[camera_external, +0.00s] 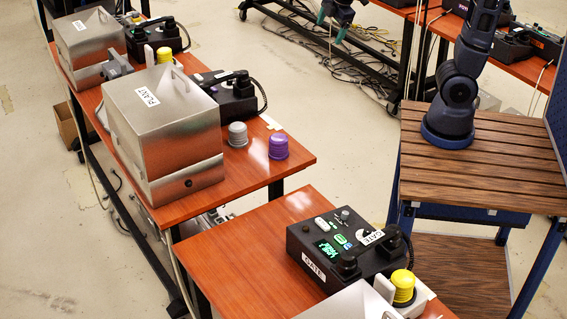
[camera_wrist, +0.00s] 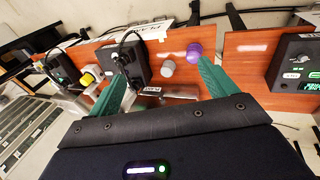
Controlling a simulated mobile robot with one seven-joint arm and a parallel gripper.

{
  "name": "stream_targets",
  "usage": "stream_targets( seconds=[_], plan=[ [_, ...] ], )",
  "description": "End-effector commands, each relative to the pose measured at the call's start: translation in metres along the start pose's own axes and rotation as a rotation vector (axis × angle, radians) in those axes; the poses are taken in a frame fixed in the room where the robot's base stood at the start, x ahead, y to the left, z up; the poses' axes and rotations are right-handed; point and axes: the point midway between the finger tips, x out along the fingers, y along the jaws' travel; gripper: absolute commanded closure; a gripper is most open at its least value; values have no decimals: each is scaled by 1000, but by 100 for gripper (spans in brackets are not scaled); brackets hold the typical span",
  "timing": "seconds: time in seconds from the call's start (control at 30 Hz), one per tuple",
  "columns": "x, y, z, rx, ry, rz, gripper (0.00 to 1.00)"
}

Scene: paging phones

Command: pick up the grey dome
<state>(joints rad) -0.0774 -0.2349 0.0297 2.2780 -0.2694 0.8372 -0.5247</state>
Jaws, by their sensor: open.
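The grey dome (camera_external: 237,134) is a small ribbed cap standing on the orange-brown table, between the metal PLANT box and a purple dome (camera_external: 278,146). In the wrist view the grey dome (camera_wrist: 167,68) lies ahead, between my two green fingers, with the purple dome (camera_wrist: 194,52) to its right. My gripper (camera_external: 336,22) shows at the top edge of the external view, well apart from the dome. In the wrist view my gripper (camera_wrist: 158,82) is open, its fingers spread wide with nothing between them.
The metal PLANT box (camera_external: 160,130) and a black phone (camera_external: 226,95) stand beside the dome. A GATE phone (camera_external: 345,245) and a yellow dome (camera_external: 403,286) are on the nearer table. Cables lie on the floor below my gripper. The table corner near the purple dome is clear.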

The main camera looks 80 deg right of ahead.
Motion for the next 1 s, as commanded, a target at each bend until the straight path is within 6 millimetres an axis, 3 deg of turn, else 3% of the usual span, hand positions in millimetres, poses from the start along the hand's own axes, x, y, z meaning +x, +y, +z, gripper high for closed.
stream_targets(
  seconds=[0.5, 1.0],
  plan=[
    [104, 39, -106, -548, -85, 7, 16],
    [237, 35, -200, -1093, -133, -19, 16]
  ],
)
